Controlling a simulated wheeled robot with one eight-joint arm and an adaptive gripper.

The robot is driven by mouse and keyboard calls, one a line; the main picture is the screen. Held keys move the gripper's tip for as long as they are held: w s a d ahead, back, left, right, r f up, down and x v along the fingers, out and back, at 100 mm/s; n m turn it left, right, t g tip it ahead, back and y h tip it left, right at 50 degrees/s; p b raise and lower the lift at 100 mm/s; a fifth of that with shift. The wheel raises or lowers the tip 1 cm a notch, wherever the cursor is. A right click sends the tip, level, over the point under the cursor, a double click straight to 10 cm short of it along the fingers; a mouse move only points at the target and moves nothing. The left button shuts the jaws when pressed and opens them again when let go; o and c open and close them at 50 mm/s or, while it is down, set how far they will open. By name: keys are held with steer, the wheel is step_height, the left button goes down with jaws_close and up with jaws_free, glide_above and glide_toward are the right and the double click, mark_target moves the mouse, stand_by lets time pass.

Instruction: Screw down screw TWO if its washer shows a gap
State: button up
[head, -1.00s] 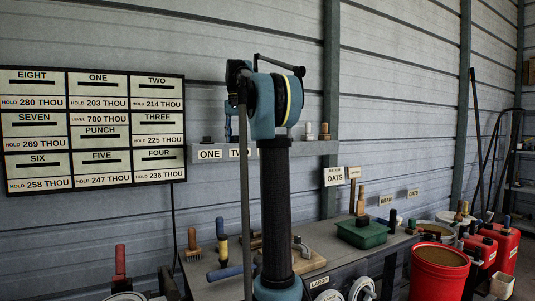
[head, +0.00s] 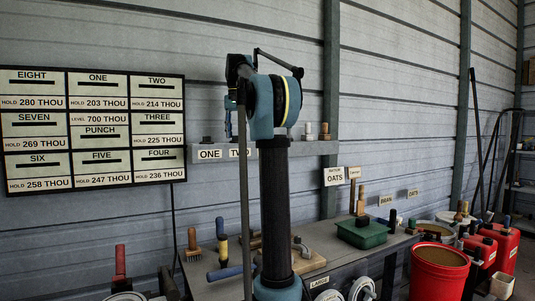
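The label TWO (head: 239,153) is on the front of the wall shelf (head: 310,149), partly covered by my arm. No screw TWO or washer can be made out; the shelf top above that label is hidden behind my arm. A dark knob-like piece (head: 207,139) stands above the label ONE (head: 209,154). On the wall board (head: 188,130), the TWO panel (head: 158,92) reads HOLD 214 THOU. My arm rises in the middle and folds away behind its joint.
A bench below holds a brush (head: 192,244), a blue-and-yellow handled tool (head: 221,242) and a green tray (head: 362,233). A red bucket (head: 438,270) and red containers (head: 503,246) stand at the right. Two small pieces (head: 316,131) stand on the shelf's right part.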

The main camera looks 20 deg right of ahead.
steer(key=shift+r, duration=1.45)
